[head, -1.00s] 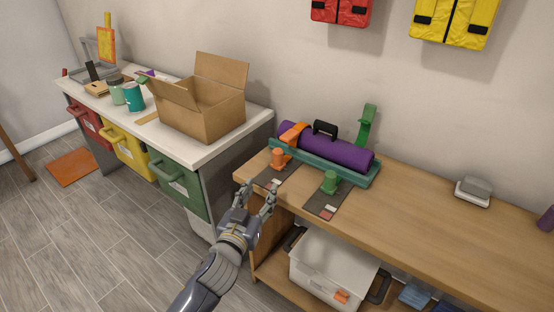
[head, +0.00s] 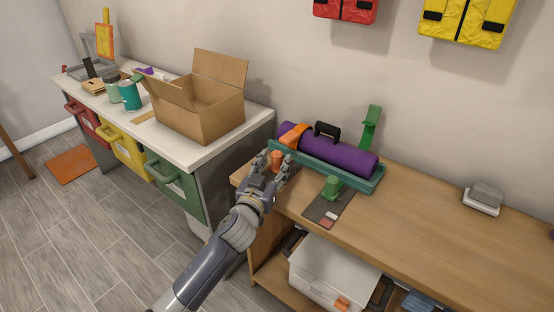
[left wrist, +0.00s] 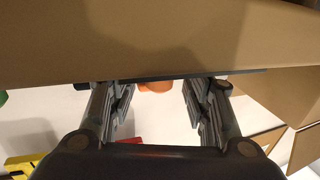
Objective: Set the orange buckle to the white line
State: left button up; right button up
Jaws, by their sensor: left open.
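The orange buckle (head: 277,157) stands at the front of the teal tray (head: 355,178), below the orange strap (head: 295,135) that crosses the purple roll (head: 340,153). My left gripper (head: 276,163) is open, with its fingers on either side of the buckle; I cannot tell whether they touch it. In the left wrist view an orange piece (left wrist: 155,87) shows between the open fingers, partly cut off by a brown surface. The orange buckle's dark strip and any white line on it are hidden behind my gripper. My right gripper is not in view.
A green buckle (head: 332,186) sits on its dark strip (head: 318,207) to the right, with a green strap (head: 370,125) standing up behind. A grey block (head: 484,197) lies on the wooden bench (head: 430,215). A cardboard box (head: 205,108) stands on the white counter to the left.

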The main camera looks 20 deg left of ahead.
pick_arm(q)
jog(key=shift+w, duration=1.4)
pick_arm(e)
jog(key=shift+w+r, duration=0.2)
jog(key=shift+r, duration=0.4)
pick_arm(q)
grip_shut()
jog(key=shift+s, duration=0.35)
jog(key=s, duration=0.1)
jog(key=s+a+p, duration=0.1)
jog(key=s, duration=0.1)
jog(key=s+p, duration=0.1)
jog(key=shift+s+a, duration=0.25)
jog(key=shift+a, duration=0.15)
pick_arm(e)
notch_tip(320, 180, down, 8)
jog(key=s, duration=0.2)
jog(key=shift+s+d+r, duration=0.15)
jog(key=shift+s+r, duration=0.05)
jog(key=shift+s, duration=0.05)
pick_arm(q)
grip_release()
